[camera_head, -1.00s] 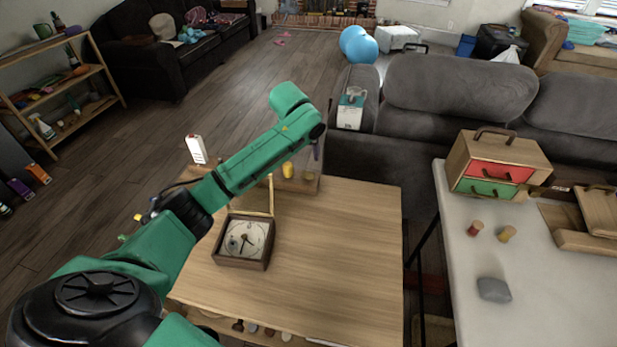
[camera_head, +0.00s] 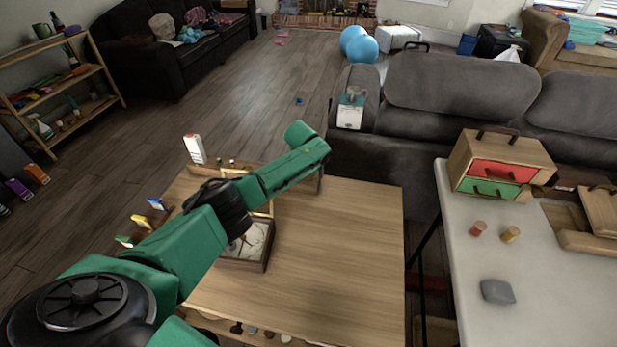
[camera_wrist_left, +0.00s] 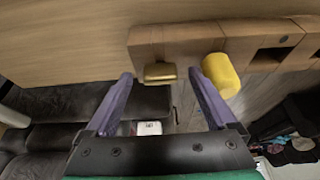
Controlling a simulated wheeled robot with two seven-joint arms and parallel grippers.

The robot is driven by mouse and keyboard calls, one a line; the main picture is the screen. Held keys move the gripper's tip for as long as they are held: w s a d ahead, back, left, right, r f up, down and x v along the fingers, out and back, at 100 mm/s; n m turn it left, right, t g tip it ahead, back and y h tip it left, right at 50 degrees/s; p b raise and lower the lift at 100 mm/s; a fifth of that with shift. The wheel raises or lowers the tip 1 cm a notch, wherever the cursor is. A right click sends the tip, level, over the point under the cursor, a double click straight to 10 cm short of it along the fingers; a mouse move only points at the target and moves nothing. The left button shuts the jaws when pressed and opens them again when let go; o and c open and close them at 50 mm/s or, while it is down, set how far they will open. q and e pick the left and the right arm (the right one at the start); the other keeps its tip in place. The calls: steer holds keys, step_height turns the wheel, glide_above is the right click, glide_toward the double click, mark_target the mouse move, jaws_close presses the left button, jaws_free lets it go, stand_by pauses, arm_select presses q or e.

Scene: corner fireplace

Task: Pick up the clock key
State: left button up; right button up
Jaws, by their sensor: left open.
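My left gripper (camera_wrist_left: 160,76) is open, its two purple fingers spread in the left wrist view. A small brass-coloured piece (camera_wrist_left: 160,72), possibly the clock key, sits at a wooden rack between the fingertips in the picture. I cannot tell its full shape or whether a finger touches it. In the head view my left arm reaches over the clock box (camera_head: 262,262), hiding part of its dial (camera_head: 246,243). The gripper's fingers are mostly hidden there behind the arm. My right gripper is not in view.
A yellow cylinder (camera_wrist_left: 222,75) stands on the wooden rack (camera_wrist_left: 185,38) beside the right finger. The wooden table (camera_head: 335,265) is clear on its right side. A white-and-red box (camera_head: 194,148) is by the far left edge. A grey couch (camera_head: 455,95) stands behind.

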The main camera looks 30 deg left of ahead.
arm_select(q)
steer(key=c, duration=1.3)
steer(key=shift+r, duration=0.1)
